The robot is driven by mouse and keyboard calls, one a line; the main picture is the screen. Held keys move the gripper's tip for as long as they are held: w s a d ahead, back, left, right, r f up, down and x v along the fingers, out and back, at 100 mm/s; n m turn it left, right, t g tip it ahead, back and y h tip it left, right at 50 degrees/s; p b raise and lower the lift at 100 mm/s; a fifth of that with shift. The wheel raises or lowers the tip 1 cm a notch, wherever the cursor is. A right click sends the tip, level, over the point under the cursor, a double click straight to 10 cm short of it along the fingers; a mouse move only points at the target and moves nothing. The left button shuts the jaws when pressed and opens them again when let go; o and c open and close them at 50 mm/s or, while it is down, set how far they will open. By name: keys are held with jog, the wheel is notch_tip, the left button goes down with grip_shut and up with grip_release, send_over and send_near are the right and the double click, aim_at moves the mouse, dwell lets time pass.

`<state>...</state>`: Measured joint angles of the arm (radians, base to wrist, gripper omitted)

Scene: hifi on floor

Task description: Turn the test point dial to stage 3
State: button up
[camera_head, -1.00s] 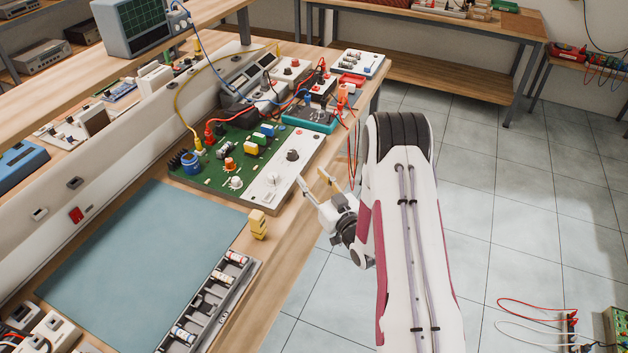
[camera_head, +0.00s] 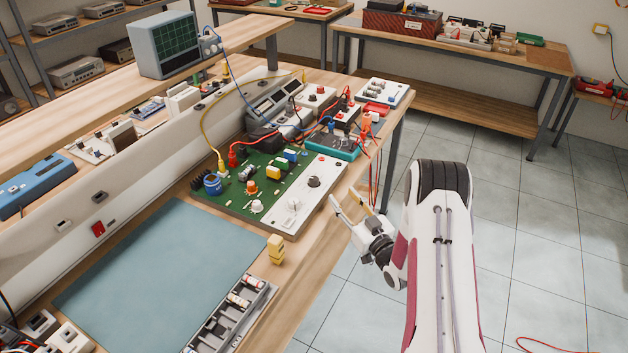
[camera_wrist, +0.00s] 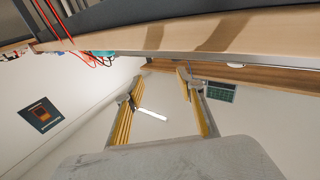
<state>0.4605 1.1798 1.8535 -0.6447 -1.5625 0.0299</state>
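A green circuit board with a white panel strip (camera_head: 270,222) lies on the bench. The strip carries a black knob (camera_head: 314,182) and a pale knob (camera_head: 294,204); I cannot read their labels or tell which is the test point dial or its stage. My gripper (camera_head: 347,197) is beside the bench's right edge, to the right of the panel and apart from both knobs. Its two fingers stand apart, with nothing between them. In the wrist view, the open gripper (camera_wrist: 160,76) points toward the bench's underside and a wall; neither knob shows there.
A teal meter (camera_head: 333,144) with red and black leads stands beyond the board. Red leads (camera_head: 375,180) hang over the edge. The blue mat (camera_head: 160,265) is clear.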

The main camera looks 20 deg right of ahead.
aim_at(318, 181)
jog(key=w+n+y, duration=0.1)
jog(key=y, duration=0.1)
jog(key=w+r+n+g+y, duration=0.1)
jog(key=y, duration=0.1)
jog(key=w+n+y, duration=0.2)
jog(key=shift+w+d+r, duration=0.1)
jog(key=shift+d+r, duration=0.05)
jog(key=shift+d, duration=0.2)
jog(key=shift+w+a+n+g+y, duration=0.15)
jog(key=shift+w+n+g+y, duration=0.1)
jog(key=shift+n+g+y, duration=0.3)
jog(key=shift+w+a+n+g+y, duration=0.1)
jog(key=shift+w+n+g+y, duration=0.1)
jog(key=shift+n+g+y, duration=0.35)
jog(key=shift+w+a+n+g+y, duration=0.15)
jog(key=shift+a+n+g+y, duration=0.2)
jog(key=shift+g, duration=0.55)
jog(key=shift+a+f+g, duration=0.2)
jog(key=shift+f+g, duration=0.05)
jog(key=shift+g, duration=0.05)
jog(key=shift+m, duration=0.45)
jog(key=shift+x, duration=3.8)
